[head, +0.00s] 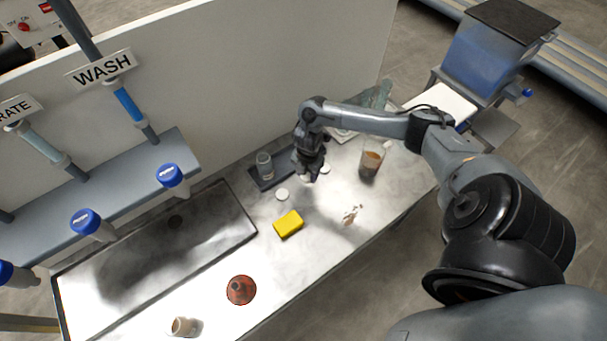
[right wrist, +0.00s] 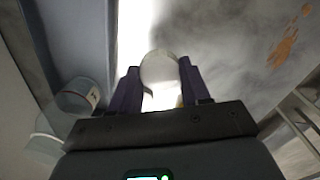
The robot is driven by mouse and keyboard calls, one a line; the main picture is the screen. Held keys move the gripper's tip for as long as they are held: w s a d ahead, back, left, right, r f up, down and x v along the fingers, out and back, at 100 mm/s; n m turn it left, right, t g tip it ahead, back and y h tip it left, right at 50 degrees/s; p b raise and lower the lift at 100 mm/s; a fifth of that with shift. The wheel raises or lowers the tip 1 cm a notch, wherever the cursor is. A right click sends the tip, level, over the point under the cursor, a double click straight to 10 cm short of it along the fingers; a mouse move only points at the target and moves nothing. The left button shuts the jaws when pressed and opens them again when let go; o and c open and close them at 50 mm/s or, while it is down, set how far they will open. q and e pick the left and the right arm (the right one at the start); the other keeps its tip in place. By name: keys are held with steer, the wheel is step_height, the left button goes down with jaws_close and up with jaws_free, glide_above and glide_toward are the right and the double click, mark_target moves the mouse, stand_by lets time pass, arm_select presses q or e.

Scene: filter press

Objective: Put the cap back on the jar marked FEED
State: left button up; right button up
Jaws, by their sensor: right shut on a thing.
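My right gripper (head: 308,174) is shut on a white round cap (right wrist: 160,70), held between its fingers above the bench. In the head view the cap is mostly hidden by the gripper. A clear jar (head: 264,164) stands on a dark tray left of the gripper. A jar with brown contents (head: 371,160) stands to its right. Another jar (head: 183,327) with brownish contents is at the bench's near left. No FEED marking is readable on any jar. A labelled jar (right wrist: 80,97) shows at the left of the right wrist view. My left gripper is not in view.
White discs lie on the bench, one left of the gripper (head: 282,195) and one just right (head: 325,169). A yellow sponge (head: 288,224), a reddish funnel (head: 241,290) and a brown splatter (head: 352,214) are nearer. A sink (head: 240,208) is left; a wall (head: 270,90) stands behind.

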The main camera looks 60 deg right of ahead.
steer(key=s+a+r+p, duration=0.1)
steer(key=s+a+r, duration=0.1)
steer(key=s+r, duration=0.4)
steer(key=shift+s+a, duration=0.15)
steer(key=shift+s, duration=1.85)
